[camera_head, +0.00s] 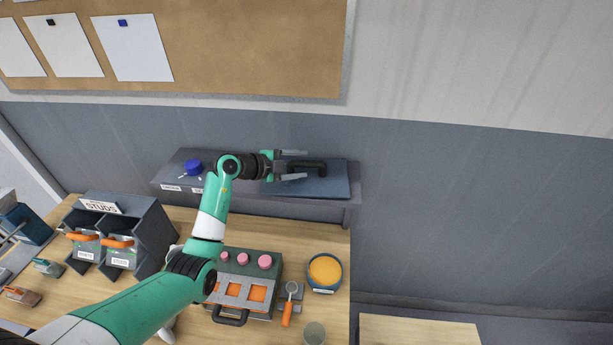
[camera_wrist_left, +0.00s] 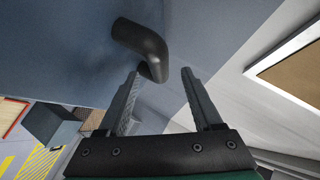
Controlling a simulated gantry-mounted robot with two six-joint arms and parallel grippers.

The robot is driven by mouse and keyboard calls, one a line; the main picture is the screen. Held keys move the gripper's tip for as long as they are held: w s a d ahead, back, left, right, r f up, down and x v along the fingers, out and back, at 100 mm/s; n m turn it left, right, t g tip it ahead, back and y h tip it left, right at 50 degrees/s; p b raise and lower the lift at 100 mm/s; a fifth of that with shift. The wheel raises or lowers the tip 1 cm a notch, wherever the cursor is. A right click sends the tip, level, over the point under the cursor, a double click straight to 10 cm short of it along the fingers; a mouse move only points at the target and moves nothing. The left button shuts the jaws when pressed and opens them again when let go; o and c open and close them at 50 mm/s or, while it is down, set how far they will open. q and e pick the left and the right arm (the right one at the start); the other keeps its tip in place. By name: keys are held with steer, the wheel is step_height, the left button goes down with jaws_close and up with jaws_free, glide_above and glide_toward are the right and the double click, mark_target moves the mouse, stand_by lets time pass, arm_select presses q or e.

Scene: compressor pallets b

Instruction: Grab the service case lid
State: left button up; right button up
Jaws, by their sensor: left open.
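The service case lid (camera_head: 335,184) is a flat blue-grey panel lying on the dark back shelf. Its black bar handle (camera_head: 318,163) stands on top. My left gripper (camera_head: 306,165) reaches over the lid from the left with its jaws open, one finger to each side of the handle in the head view. In the left wrist view the lid (camera_wrist_left: 60,45) fills the upper left, and the bent end of the handle (camera_wrist_left: 138,40) shows by the fingertips of my left gripper (camera_wrist_left: 161,73), closer to the left finger. Contact cannot be told. My right gripper is out of view.
The dark shelf (camera_head: 255,205) also holds a blue round item (camera_head: 194,167). On the wooden bench below are a case with pink knobs (camera_head: 245,262), a tub with orange contents (camera_head: 325,270), an orange-handled tool (camera_head: 287,313) and the STUDS bins (camera_head: 120,225).

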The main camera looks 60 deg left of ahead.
arm_select(q)
steer(key=shift+x, duration=0.85)
jaws_close()
stand_by(0.8)
